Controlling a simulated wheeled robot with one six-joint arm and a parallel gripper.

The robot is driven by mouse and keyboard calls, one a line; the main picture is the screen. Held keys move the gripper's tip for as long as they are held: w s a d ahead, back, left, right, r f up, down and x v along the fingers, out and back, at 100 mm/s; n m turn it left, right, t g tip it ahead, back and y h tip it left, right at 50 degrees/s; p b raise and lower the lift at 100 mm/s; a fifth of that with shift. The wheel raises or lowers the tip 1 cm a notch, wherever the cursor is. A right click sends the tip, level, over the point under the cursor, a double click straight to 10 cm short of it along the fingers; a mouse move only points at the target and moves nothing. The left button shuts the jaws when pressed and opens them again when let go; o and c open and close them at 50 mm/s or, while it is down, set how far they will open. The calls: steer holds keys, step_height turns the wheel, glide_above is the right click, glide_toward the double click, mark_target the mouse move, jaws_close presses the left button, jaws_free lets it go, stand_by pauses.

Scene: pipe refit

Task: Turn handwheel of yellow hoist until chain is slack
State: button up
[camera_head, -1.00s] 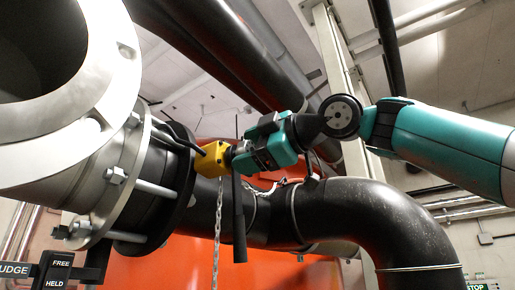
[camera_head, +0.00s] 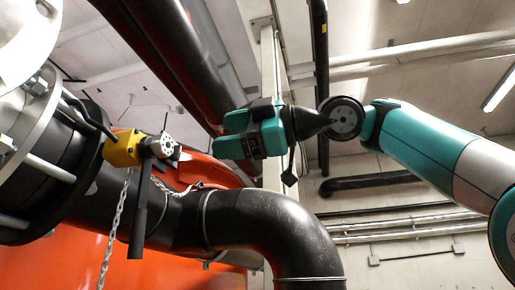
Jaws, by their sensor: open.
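The yellow hoist (camera_head: 124,148) sits at the left, beside the black pipe flange. Its handwheel (camera_head: 164,148), a small grey disc with holes, faces right and is uncovered. A chain (camera_head: 113,232) hangs down below the hoist. Another length of chain (camera_head: 176,190) runs right along the pipe. I cannot tell from this view how tight either is. My gripper (camera_head: 217,136) is teal, points left and is open and empty. It is to the right of the handwheel and slightly above it, with a visible gap between them.
A dark bar (camera_head: 141,215) hangs just right of the hoist. The black elbow pipe (camera_head: 270,215) bends down below my gripper. A large black pipe (camera_head: 165,55) runs diagonally above. An orange tank (camera_head: 45,262) is behind. Room to the right below my arm looks open.

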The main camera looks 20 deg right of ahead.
steer(key=shift+v, duration=2.3)
steer(key=w+a+f+m+g+h+b, duration=0.1)
steer(key=w+f+m+h, duration=0.2)
steer(key=f, duration=0.7)
steer(key=w+a+f+m+g+b, duration=0.15)
steer(key=f+m, duration=0.35)
steer(key=f, duration=0.5)
steer(key=w+f+m+h+b, duration=0.1)
steer(key=w+f+m+h, duration=0.2)
steer(key=f, duration=0.7)
steer(key=s+f+m+g+h, duration=0.1)
steer(key=s+f+m+g, duration=0.1)
steer(key=s+f, duration=0.4)
steer(key=s+d+f+m+g+h+b, duration=0.1)
steer(key=s+f, duration=0.5)
steer(key=f, duration=0.8)
steer(key=s+d+f+m+g+h, duration=0.1)
steer(key=s+f+g, duration=0.4)
steer(key=f, duration=0.5)
steer(key=shift+s+d+m+h+b, duration=0.2)
steer(key=shift+s+m+h+b, duration=0.3)
steer(key=shift+m, duration=0.4)
steer(key=shift+r+g, duration=0.1)
steer(key=shift+g, duration=0.15)
